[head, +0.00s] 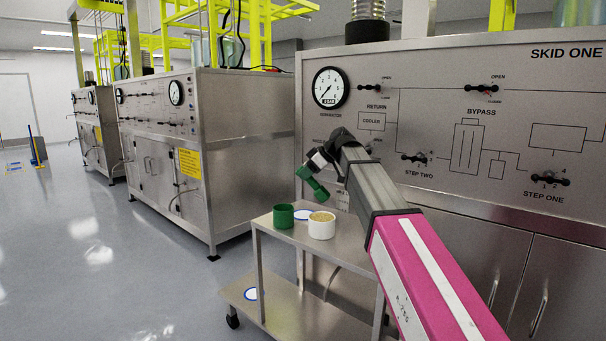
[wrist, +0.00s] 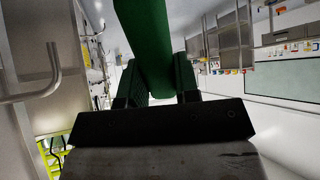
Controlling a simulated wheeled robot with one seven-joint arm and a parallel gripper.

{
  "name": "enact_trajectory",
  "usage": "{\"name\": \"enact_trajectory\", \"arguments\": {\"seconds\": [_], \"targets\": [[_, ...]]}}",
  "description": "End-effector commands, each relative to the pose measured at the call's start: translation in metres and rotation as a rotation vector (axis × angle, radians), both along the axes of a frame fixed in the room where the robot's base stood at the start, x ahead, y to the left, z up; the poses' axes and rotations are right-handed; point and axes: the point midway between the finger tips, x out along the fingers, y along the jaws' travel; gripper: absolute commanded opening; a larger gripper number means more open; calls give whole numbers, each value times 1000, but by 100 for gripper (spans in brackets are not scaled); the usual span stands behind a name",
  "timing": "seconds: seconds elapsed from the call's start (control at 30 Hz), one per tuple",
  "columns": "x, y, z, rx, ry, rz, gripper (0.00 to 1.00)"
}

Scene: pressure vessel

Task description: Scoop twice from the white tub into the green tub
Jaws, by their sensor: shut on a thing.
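The white tub (head: 321,232) stands on the top of a steel trolley, holding tan grainy material almost to its rim. The green tub (head: 283,218) stands to its left on the same top; its inside is mostly hidden. My gripper (head: 311,177) is above and between the tubs, clear of both. It is shut on a green scoop (wrist: 148,35); the scoop's handle crosses between the green fingers in the wrist view. In the head view, scoop and fingers blend, and the scoop's bowl and contents cannot be made out.
A white disc with a blue ring (head: 302,214) lies behind and between the tubs on the trolley (head: 338,257). Another blue-ringed disc (head: 250,294) is on the lower shelf. The skid's panel (head: 440,120) with valve handles stands close behind. Open floor (head: 110,270) is at left.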

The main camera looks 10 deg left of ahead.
Motion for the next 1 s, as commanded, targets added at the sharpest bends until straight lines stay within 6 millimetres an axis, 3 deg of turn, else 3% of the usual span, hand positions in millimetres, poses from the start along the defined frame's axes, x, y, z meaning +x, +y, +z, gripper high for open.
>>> {"name": "enact_trajectory", "arguments": {"seconds": [1.0], "targets": [[-1,0,-82,-2,2,-1,5]]}}
